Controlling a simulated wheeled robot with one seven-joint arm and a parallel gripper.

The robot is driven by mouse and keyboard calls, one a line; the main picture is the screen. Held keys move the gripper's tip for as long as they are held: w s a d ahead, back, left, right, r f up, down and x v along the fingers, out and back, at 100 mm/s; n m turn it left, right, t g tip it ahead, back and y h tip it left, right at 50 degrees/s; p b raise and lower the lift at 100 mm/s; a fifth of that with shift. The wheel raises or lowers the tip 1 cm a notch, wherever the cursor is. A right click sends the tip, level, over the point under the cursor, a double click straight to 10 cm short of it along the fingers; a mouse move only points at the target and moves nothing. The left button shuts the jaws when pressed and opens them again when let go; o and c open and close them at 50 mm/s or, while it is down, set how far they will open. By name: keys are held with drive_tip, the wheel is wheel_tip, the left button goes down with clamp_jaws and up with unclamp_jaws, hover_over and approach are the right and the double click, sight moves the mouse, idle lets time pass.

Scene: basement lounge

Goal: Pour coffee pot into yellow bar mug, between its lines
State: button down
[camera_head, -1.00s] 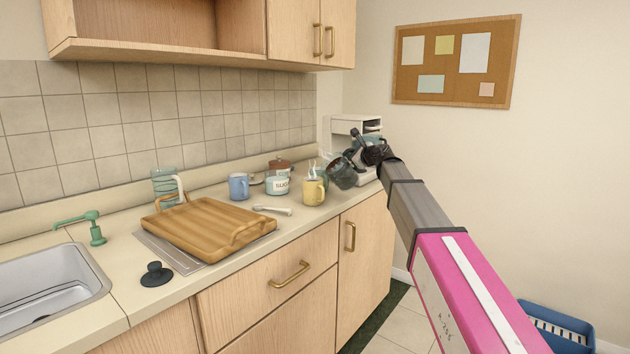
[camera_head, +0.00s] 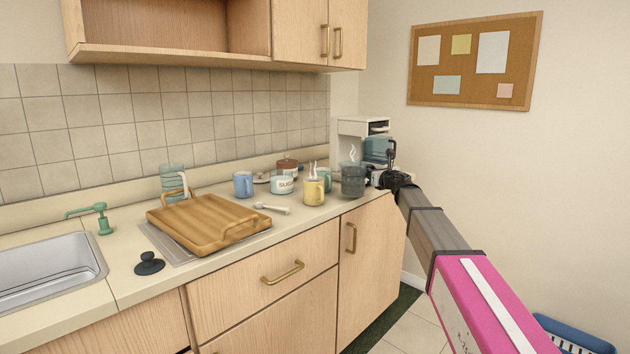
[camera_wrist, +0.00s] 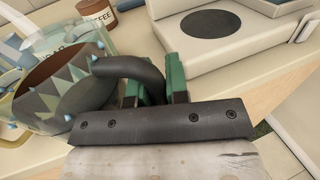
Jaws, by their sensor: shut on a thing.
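The coffee pot (camera_head: 353,182) is dark glass and stands upright at the right end of the counter, steaming. I cannot tell whether its base touches the counter. My gripper (camera_head: 382,180) is shut on the pot's black handle. In the wrist view, the green fingers of my gripper (camera_wrist: 157,88) close around the handle, and the pot (camera_wrist: 70,98) holds dark brown coffee. The yellow bar mug (camera_head: 313,192) stands upright on the counter just left of the pot, apart from it, with steam above it. Its lines and coffee level are too small to tell.
A coffee machine (camera_head: 362,145) stands behind the pot. A teal mug (camera_head: 325,175), sugar jar (camera_head: 282,183), brown-lidded jar (camera_head: 288,166) and blue mug (camera_head: 243,184) stand near the yellow mug. A spoon (camera_head: 271,208) and wooden tray (camera_head: 205,222) lie further left.

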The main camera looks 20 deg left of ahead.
drive_tip(key=shift+r, duration=2.3)
